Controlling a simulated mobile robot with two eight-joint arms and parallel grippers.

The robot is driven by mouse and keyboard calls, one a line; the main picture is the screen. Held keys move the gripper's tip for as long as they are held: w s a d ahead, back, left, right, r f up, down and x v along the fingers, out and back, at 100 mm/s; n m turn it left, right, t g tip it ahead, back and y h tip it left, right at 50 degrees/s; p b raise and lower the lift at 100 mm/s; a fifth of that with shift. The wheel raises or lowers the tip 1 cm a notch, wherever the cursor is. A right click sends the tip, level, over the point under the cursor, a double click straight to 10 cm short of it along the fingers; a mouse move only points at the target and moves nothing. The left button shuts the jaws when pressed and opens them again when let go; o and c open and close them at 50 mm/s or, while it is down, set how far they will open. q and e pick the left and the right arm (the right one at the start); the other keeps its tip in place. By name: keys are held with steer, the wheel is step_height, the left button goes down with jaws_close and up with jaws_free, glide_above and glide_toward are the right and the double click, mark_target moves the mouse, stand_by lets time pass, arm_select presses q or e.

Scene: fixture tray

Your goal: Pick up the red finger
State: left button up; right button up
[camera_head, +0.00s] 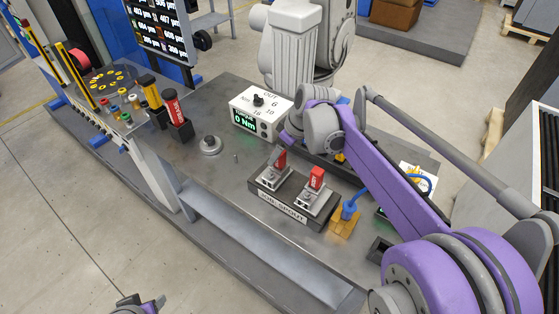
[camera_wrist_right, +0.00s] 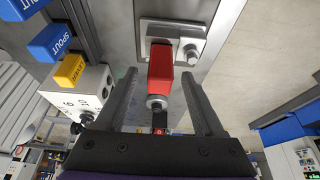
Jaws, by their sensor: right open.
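Two red pieces sit upright in metal clamps on a dark fixture block (camera_head: 268,203) in the head view: the left red piece (camera_head: 281,160) and the right red piece (camera_head: 317,178). I cannot tell which one is the red finger. In the right wrist view, a red block (camera_wrist_right: 161,62) stands by a metal bracket (camera_wrist_right: 185,28), between and beyond the tips of my right gripper (camera_wrist_right: 157,78). That gripper is open, with no visible contact. My left gripper (camera_head: 138,303) is at the bottom edge of the head view, partly cut off and far from the fixture; its jaws are unclear.
A white torque box (camera_head: 257,114) stands behind the fixture. Blue (camera_wrist_right: 45,43) and yellow (camera_wrist_right: 69,70) labelled blocks lie left in the wrist view. Red and yellow holders (camera_head: 178,115) stand on the bench's left. A blue piece on a yellow base (camera_head: 344,222) is right of the fixture.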

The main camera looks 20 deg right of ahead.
steer(key=shift+w+f, duration=0.2)
steer(key=shift+f, duration=0.3)
jaws_close()
step_height(320, 180, up, 10)
steer(key=shift+r+p, duration=0.1)
steer(key=shift+p, duration=0.2)
stand_by(0.3)
